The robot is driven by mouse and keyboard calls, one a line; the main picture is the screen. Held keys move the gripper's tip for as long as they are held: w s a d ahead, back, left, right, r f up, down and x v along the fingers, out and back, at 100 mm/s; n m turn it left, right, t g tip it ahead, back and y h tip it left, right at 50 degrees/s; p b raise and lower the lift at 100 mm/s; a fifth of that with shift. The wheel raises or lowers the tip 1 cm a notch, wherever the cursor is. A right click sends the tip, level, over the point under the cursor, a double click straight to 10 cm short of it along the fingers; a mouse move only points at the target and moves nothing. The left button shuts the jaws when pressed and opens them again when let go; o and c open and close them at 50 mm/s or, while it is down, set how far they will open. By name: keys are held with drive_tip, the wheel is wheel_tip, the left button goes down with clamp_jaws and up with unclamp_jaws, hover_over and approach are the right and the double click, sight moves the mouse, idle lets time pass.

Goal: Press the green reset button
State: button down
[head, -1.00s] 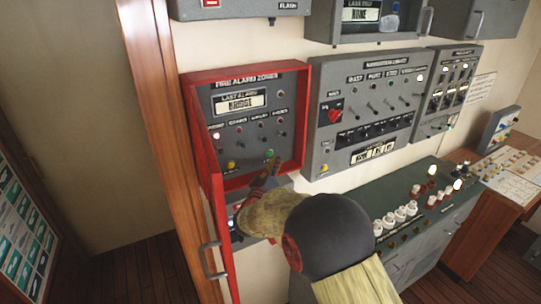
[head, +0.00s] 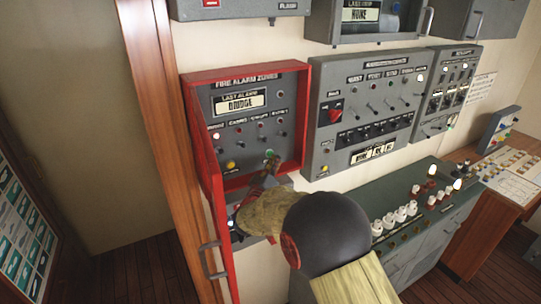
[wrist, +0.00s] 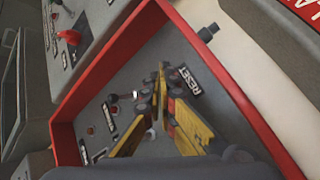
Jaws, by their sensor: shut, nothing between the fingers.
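The red-framed fire alarm panel (head: 240,77) hangs on the wall with its red door open at the left. The green button (head: 269,153) shows low on the panel's grey face, just above my fingertips. My gripper (head: 271,164) is shut and empty, reaching up to the lower part of the panel. In the wrist view, the yellow fingers of my gripper (wrist: 161,78) point at the panel face beside the RESET label (wrist: 184,80). The green button is not clearly seen there and seems hidden by the fingers. I cannot tell whether the fingertips touch it.
A yellow button (head: 229,165) sits left of the green one, with a row of small lamps above. A grey switch panel (head: 367,75) hangs to the right. A green console (head: 425,215) stands below it. The red door (head: 205,150) borders my gripper's left side.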

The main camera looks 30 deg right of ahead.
drive_tip(key=shift+w, duration=0.65)
idle(0.8)
drive_tip(key=shift+s, duration=0.9)
drive_tip(key=s+p, duration=0.1)
drive_tip(key=s, duration=0.4)
drive_tip(key=shift+d, duration=0.1)
idle(0.8)
